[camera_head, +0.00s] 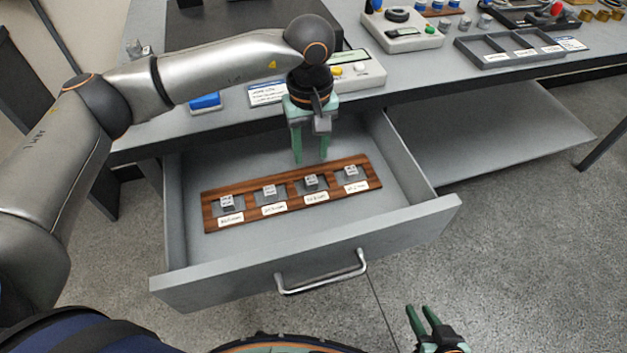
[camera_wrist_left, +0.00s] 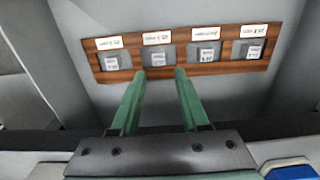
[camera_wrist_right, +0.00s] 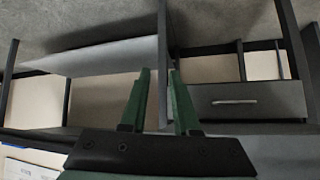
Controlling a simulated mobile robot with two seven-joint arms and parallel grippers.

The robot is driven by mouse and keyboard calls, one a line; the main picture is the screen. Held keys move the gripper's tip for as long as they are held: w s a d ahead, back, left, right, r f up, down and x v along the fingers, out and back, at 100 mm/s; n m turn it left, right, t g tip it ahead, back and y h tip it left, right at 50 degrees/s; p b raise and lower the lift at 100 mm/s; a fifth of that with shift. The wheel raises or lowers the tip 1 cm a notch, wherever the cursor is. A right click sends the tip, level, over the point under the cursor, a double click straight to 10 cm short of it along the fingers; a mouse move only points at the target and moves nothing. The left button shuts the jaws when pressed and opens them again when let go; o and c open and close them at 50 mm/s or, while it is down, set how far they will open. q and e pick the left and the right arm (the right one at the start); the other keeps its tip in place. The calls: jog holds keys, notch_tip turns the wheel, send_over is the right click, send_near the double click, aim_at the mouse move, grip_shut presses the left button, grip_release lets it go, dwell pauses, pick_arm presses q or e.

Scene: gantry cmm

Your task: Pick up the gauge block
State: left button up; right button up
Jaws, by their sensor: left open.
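Several small grey gauge blocks sit in a row in a wooden rack (camera_head: 290,193) inside the open drawer, each with a white label in front. From the left in the head view they are the first block (camera_head: 227,202), the second (camera_head: 269,191), the third (camera_head: 312,182) and the rightmost (camera_head: 351,172). The label text is too small to read surely. My left gripper (camera_head: 311,160) points down, open and empty, just behind the rack near the third block. In the left wrist view its fingers (camera_wrist_left: 160,75) reach toward the rack (camera_wrist_left: 130,75). My right gripper (camera_head: 422,309) is apart from the drawer, its fingers spread and empty.
The drawer (camera_head: 310,265) is pulled out, with side walls and a front handle (camera_head: 322,283). The bench edge (camera_head: 385,98) lies above and behind it. The bench holds a grey divided tray (camera_head: 508,48), a blue item (camera_head: 205,102) and instruments. A lower shelf (camera_head: 480,130) lies right.

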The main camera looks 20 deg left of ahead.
pick_arm(q)
send_over(312, 180)
jog(key=f, duration=0.4)
jog(key=shift+s, duration=0.4)
jog(key=shift+f, duration=0.25)
jog(key=shift+w+f+b, duration=0.1)
jog(key=shift+f+b, duration=0.2)
jog(key=shift+f, duration=0.05)
jog(key=f, duration=0.3)
jog(key=shift+w+f, duration=0.35)
jog(key=shift+f+b, duration=0.3)
jog(key=shift+f, duration=0.1)
pick_arm(e)
jog(key=w+r+t, duration=0.3)
jog(key=w+r, duration=0.1)
jog(key=r, duration=0.2)
jog(key=shift+w+d, duration=0.15)
jog(key=shift+w, duration=0.2)
jog(key=shift+f, duration=0.1)
pick_arm(q)
grip_shut()
